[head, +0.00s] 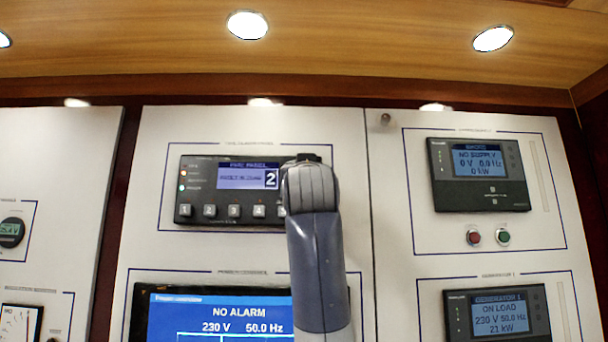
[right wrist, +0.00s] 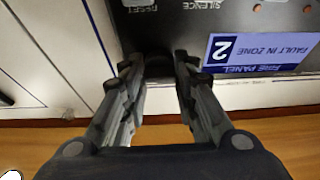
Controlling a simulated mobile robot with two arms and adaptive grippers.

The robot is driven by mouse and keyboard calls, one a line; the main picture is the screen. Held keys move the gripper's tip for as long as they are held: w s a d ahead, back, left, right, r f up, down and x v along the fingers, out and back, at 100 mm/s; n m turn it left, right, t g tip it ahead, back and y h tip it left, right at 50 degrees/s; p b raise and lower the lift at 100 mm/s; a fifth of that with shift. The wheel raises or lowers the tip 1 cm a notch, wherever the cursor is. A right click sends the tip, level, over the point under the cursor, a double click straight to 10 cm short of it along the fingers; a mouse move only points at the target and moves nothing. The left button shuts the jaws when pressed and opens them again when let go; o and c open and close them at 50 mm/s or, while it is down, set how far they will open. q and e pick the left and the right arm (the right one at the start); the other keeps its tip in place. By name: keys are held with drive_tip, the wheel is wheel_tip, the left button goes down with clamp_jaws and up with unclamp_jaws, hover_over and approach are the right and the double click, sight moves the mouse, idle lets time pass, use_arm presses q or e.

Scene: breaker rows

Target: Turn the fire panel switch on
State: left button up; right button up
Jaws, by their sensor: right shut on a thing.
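The fire panel (head: 204,194) is a dark box on the white wall, with a lit blue-white display and a row of numbered buttons below it. My right arm covers its right end, where the switch is hidden in the head view. My right gripper (head: 309,163) is at that end. The right wrist view shows the panel (right wrist: 180,32) upside down, its display reading "2 FAULT IN ZONE". There my right gripper (right wrist: 158,66) has its fingers on both sides of a dark switch, shut on it. Which way the switch points cannot be made out. My left gripper is not in view.
A blue "NO ALARM" screen (head: 190,312) is below the fire panel. To the right are a mains unit (head: 478,196), red (head: 473,238) and green (head: 503,237) buttons, and a generator unit (head: 500,336). A wooden overhang (head: 350,50) with lamps is above.

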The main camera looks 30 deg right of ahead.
drive_tip(key=shift+f+m, duration=0.15)
drive_tip(key=shift+m, duration=0.15)
drive_tip(key=o, duration=1)
drive_tip(key=shift+o, duration=0.2)
drive_tip(key=v, duration=1.2)
drive_tip(key=shift+w+a, duration=0.1)
